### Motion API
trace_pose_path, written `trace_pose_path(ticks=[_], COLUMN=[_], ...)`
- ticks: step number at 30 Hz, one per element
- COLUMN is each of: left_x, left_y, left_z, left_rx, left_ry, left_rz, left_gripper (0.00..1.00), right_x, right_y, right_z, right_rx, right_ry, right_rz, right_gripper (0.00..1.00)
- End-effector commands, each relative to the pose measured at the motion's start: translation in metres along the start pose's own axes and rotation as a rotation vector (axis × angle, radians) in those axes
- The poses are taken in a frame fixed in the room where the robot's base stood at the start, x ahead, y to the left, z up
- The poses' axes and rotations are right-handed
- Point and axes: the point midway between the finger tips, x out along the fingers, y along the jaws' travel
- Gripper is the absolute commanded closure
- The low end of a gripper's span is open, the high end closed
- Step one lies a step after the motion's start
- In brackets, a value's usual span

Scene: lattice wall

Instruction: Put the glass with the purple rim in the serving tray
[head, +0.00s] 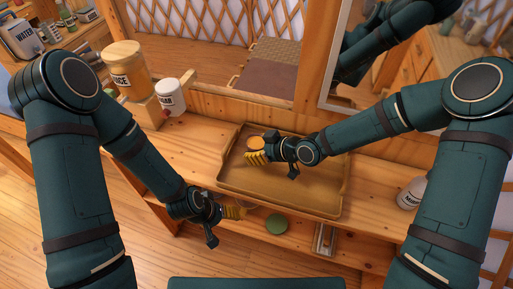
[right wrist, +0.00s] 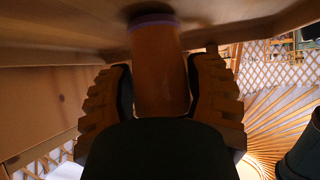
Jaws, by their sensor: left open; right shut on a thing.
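The serving tray (head: 292,194) is a wide brown tray with a raised rim, lying on the wooden counter. My right gripper (head: 257,157) is over its back left part, shut on the glass (head: 256,142), whose orange-brown round end faces up in the head view. In the right wrist view the glass (right wrist: 160,70) stands between the two fingers. Its purple rim (right wrist: 152,20) is at the end near a brown surface, with a dark shadow beside it. I cannot tell whether they touch. My left gripper (head: 236,212) is open, low in front of the tray.
A juice jar (head: 127,72) and a white sugar jar (head: 171,97) stand at the left. A white bottle (head: 411,193) is at the right. A green round thing (head: 277,225) and a metal piece (head: 323,239) lie below the tray's front. Most of the tray is bare.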

Motion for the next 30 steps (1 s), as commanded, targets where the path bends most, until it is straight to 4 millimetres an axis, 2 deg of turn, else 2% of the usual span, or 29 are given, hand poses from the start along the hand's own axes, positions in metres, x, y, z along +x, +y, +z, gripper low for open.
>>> trace_pose_path(ticks=[7, 8, 10, 17, 18, 30], left_x=[0.0033, 0.0028, 0.0026, 0.0025, 0.0025, 0.0026], left_y=[-0.0013, -0.0011, -0.0010, -0.0010, -0.0010, -0.0010], left_z=[0.0005, 0.0004, 0.0004, 0.0003, 0.0003, 0.0003], left_rx=[0.000, 0.000, 0.000, 0.000, 0.000, 0.000], left_ry=[0.000, 0.000, 0.000, 0.000, 0.000, 0.000], left_rz=[0.000, 0.000, 0.000, 0.000, 0.000, 0.000], left_gripper=[0.30, 0.30, 0.30, 0.30, 0.30, 0.30], right_x=[0.0022, 0.0019, 0.0018, 0.0017, 0.0017, 0.0017], right_y=[0.0001, 0.0001, 0.0001, 0.0001, 0.0000, -0.0001], right_z=[0.0029, 0.0025, 0.0023, 0.0024, 0.0028, 0.0026], right_rx=[0.000, 0.000, 0.000, 0.000, 0.000, 0.000], right_ry=[0.001, 0.001, 0.001, 0.000, -0.001, 0.000], right_rz=[0.000, 0.000, 0.000, 0.000, 0.000, 0.000], right_gripper=[0.86, 0.31, 0.06, 0.06, 0.00, 0.00])
